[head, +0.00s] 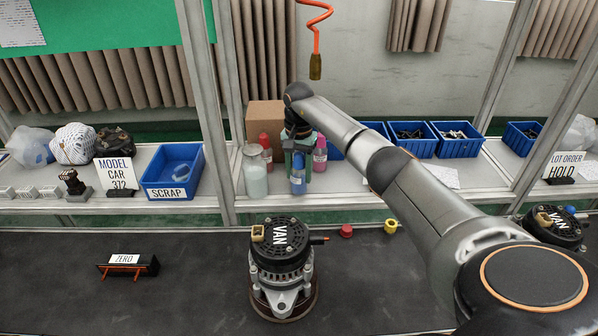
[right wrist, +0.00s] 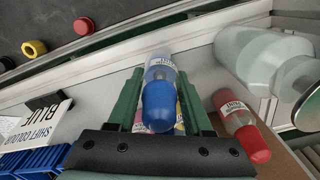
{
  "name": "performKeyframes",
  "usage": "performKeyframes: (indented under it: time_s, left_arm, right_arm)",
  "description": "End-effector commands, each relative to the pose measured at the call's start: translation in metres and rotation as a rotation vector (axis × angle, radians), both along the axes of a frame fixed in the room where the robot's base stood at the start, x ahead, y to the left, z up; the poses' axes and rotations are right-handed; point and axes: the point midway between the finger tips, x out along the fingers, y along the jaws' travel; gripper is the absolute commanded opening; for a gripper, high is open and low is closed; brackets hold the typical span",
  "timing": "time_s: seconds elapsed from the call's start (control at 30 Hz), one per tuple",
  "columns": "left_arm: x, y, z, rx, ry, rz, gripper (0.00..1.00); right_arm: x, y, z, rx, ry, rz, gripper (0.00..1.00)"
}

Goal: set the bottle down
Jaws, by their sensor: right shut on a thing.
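The bottle (head: 298,184) is small, with a blue cap end and a pale label. In the head view it stands roughly upright over the shelf's front part. My right gripper (head: 298,160) reaches down from above and is shut on it. In the right wrist view the bottle (right wrist: 160,98) sits between the two green fingers of my right gripper (right wrist: 165,85), blue end toward the camera. Whether its base touches the shelf (head: 340,183) cannot be told. My left gripper is not in view.
A glass jar (head: 255,175) and a red bottle (head: 265,146) stand left of the held bottle; a pink bottle (head: 320,156) stands close on its right. A cardboard box (head: 262,115) is behind. Blue bins (head: 458,147) are further right. An alternator (head: 281,262) stands on the dark belt in front.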

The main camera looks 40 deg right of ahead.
Motion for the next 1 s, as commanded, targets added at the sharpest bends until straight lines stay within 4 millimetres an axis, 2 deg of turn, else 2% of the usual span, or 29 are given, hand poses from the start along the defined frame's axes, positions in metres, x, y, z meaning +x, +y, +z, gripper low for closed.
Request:
performKeyframes:
  time_s: [0.47, 0.5, 0.73, 1.0]
  left_arm:
    - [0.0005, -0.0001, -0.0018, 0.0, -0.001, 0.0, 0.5]
    - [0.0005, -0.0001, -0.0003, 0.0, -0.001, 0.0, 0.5]
    - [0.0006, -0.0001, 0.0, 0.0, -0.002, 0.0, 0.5]
    - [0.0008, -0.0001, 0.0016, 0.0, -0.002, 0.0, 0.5]
  right_arm:
    - [0.0002, -0.0005, -0.011, -0.001, -0.003, 0.0, 0.0]
    - [0.0002, -0.0004, -0.0095, -0.001, -0.003, 0.0, 0.55]
    - [0.0, -0.0003, -0.0094, 0.0, -0.001, -0.001, 0.8]
    - [0.0002, -0.0001, -0.0076, 0.0, -0.002, 0.0, 0.8]
